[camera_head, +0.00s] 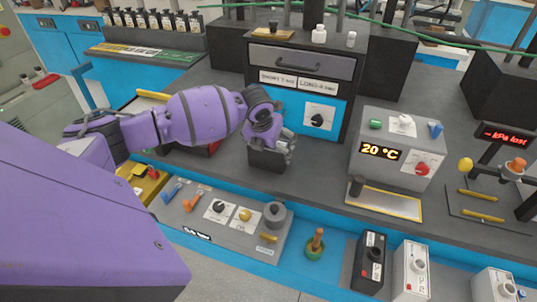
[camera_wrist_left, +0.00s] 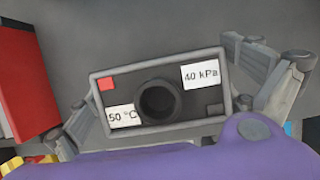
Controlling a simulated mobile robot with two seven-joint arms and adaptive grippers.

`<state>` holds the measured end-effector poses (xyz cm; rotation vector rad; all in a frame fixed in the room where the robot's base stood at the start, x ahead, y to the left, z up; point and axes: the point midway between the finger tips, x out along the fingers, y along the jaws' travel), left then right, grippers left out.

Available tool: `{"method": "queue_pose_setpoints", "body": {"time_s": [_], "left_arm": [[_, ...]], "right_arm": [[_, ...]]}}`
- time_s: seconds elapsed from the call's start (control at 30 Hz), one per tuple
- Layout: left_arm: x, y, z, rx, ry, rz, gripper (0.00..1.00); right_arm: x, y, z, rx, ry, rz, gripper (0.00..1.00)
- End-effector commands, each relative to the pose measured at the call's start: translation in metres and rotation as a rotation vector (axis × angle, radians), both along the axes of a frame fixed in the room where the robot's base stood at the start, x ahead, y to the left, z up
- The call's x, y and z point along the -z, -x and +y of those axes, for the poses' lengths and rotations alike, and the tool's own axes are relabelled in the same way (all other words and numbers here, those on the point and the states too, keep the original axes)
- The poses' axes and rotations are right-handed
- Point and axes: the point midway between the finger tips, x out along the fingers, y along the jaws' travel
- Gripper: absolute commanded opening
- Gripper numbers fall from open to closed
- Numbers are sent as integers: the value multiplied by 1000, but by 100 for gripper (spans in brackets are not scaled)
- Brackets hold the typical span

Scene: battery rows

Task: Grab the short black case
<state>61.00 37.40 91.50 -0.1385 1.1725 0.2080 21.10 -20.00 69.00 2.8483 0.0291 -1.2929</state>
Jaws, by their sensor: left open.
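A short black case (camera_head: 266,160) stands on the dark bench top below my left gripper (camera_head: 272,142) in the head view. The gripper and wrist cover part of it. In the left wrist view the case (camera_wrist_left: 197,112) is seen from above, slightly turned. It has a round dark knob or opening, a red square and labels reading 50 °C and 40 kPa. My left gripper (camera_wrist_left: 165,98) is open, with one finger at each end of the case. I cannot tell whether they touch it. My right gripper is not in view.
A red box (camera_wrist_left: 22,85) lies left of the case in the wrist view. A cabinet with a blue panel (camera_head: 335,110) stands behind. A grey 20 °C unit (camera_head: 388,172) is to the right, and a grey control panel (camera_head: 228,228) is in front. Another black case (camera_head: 372,265) stands at the front.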

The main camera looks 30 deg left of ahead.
Motion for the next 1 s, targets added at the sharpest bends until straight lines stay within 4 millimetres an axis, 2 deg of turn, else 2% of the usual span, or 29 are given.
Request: {"method": "queue_pose_setpoints", "body": {"time_s": [0.17,0.43,0.73,1.0], "left_arm": [[19,-8,2,0,1,-1,100],[20,-9,2,0,0,-2,99],[21,-9,2,0,0,-2,59],[19,-10,2,0,0,-4,58]], "right_arm": [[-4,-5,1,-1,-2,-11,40],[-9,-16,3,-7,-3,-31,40],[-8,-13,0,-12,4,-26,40],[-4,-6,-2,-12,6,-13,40]]}}
